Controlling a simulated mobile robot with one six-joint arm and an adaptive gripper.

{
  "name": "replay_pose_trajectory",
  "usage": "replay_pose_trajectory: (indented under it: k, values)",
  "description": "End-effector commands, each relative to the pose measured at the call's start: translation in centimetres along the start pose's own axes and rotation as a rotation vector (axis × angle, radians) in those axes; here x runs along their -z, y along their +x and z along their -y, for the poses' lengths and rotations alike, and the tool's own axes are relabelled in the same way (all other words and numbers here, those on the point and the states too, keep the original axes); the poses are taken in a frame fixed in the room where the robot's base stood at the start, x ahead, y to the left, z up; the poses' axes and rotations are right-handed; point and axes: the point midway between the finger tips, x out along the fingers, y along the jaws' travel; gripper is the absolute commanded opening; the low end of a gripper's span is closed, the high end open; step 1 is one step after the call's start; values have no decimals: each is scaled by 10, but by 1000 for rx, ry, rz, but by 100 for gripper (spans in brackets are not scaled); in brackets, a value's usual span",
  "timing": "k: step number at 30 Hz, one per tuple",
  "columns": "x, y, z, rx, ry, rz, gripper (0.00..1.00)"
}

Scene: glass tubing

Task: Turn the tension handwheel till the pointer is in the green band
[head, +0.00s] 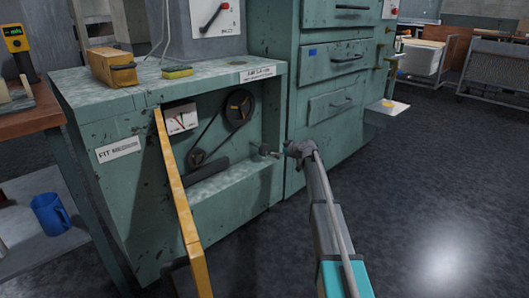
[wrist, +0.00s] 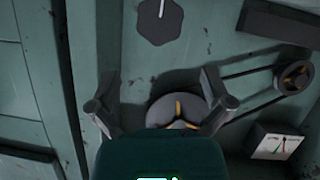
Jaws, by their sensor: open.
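The gauge (head: 180,118) has a white face and sits at the upper left of the machine's open bay. A dark, many-sided knob with a pale line (wrist: 160,22), seemingly the handwheel, is at the top of the wrist view. My gripper (wrist: 162,95) is open, its two fingers apart and nothing held between them. The knob lies beyond the fingertips, apart from them. In the head view my gripper (head: 275,151) is at the bay's right side.
A large pulley with yellow spokes (head: 238,107) and a small pulley (head: 196,158) share a belt. An open yellow door (head: 180,205) stands out at the bay's left. A yellow box (head: 112,67) and a sponge (head: 177,72) lie on top. Open floor is at right.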

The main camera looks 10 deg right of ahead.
Motion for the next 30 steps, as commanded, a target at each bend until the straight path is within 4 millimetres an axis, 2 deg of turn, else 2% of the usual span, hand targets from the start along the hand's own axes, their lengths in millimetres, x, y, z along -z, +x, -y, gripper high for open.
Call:
replay_pose_trajectory:
  k: [1, 6, 18, 24, 30]
  values:
    - [-2, 10, -1, 1, -1, 0, 100]
    - [-2, 36, -1, 1, -2, 0, 100]
    - [-2, 94, 0, 0, -1, 0, 100]
    - [-1, 110, 0, 0, -1, 0, 100]
    - [0, 114, 0, 0, 0, 0, 100]
